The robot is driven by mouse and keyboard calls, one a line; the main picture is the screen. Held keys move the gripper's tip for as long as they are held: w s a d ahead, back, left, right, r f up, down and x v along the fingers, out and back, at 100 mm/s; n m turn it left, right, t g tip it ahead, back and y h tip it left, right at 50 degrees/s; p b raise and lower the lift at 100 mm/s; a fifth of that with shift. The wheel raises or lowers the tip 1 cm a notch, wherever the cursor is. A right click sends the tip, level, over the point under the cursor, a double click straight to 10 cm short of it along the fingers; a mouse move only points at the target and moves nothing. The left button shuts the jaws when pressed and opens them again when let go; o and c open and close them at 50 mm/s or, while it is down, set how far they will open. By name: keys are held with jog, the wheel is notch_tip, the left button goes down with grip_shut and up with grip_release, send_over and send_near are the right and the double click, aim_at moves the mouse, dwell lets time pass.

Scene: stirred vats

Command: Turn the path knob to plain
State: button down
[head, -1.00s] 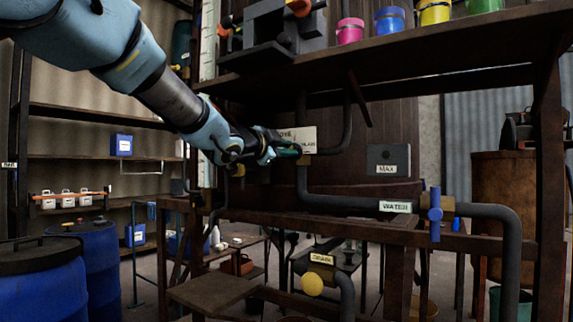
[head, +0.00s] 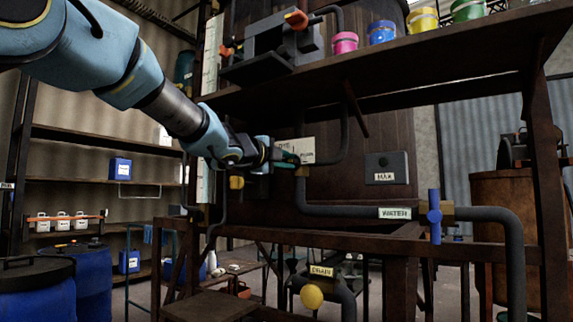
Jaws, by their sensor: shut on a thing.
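My gripper (head: 287,158) is at the front of the large dark vat, left of the picture's middle. It is shut on a small dark green piece, which I take to be the path knob (head: 290,158); the fingers hide most of it, so its pointing direction cannot be told. A pale label plate (head: 307,149) is right behind the gripper. Its lettering is partly covered, and the small word at its right side is too small to read surely.
A dark pipe with a WATER label (head: 395,213) and a blue valve handle (head: 434,216) runs at the right. A yellow DRAIN knob (head: 312,296) is below. Blue barrels (head: 85,280) stand at the left.

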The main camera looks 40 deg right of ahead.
dwell(0.4)
jog(key=c, duration=0.8)
grip_release()
jog(key=b+v, duration=0.1)
jog(key=v, duration=1)
